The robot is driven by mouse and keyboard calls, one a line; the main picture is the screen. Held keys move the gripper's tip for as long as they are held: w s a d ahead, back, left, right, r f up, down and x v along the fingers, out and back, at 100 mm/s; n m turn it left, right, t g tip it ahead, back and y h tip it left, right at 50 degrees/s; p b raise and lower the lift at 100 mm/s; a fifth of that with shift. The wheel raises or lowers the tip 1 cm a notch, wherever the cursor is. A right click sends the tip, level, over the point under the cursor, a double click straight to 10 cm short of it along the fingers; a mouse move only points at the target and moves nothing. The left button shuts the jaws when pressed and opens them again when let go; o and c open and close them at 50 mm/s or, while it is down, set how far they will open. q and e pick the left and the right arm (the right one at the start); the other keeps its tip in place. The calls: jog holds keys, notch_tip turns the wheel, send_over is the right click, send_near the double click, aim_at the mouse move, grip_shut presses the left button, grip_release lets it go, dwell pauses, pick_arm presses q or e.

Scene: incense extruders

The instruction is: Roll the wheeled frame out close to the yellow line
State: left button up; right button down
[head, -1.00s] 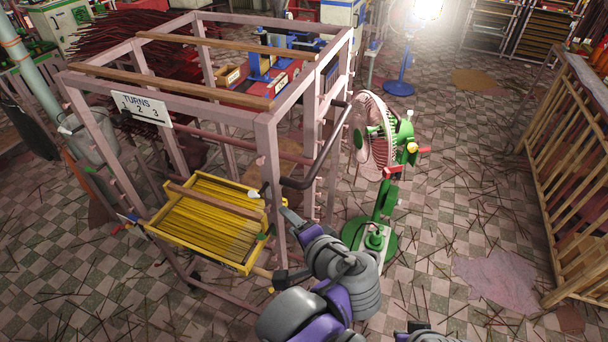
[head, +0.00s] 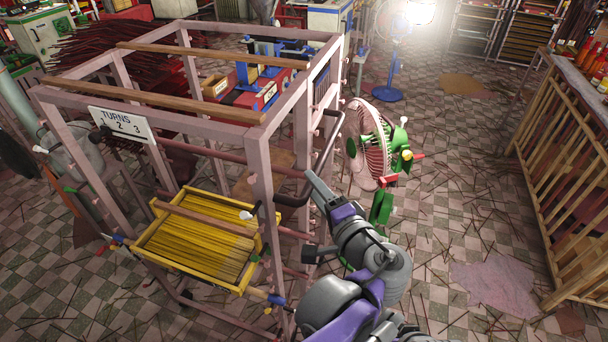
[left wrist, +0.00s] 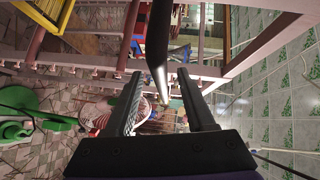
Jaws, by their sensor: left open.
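The wheeled frame (head: 264,185) is a tall pinkish rack left of centre in the head view, with wooden bars on top and a "TURNS 1 2 3" sign (head: 122,125). A yellow tray (head: 190,283) of yellow sticks sits low in it. A dark bent handle bar (head: 325,160) sticks out on its right side. My left gripper (head: 311,183) is beside this handle. In the left wrist view the left gripper (left wrist: 162,82) is open, and the dark bar (left wrist: 158,45) lies just ahead of the gap between its fingers. I see no yellow line on the floor. My right gripper is out of view.
A green fan (head: 370,150) stands close to the frame's right side, behind my left arm. A wooden slatted rack (head: 565,190) stands at the right. A blue stand fan (head: 388,92) is at the back. The tiled floor between is open, strewn with thin sticks.

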pick_arm(q)
jog(key=x, duration=0.5)
jog(key=shift+w+a, duration=0.1)
jog(key=shift+w, duration=0.05)
grip_shut()
dwell(1.3)
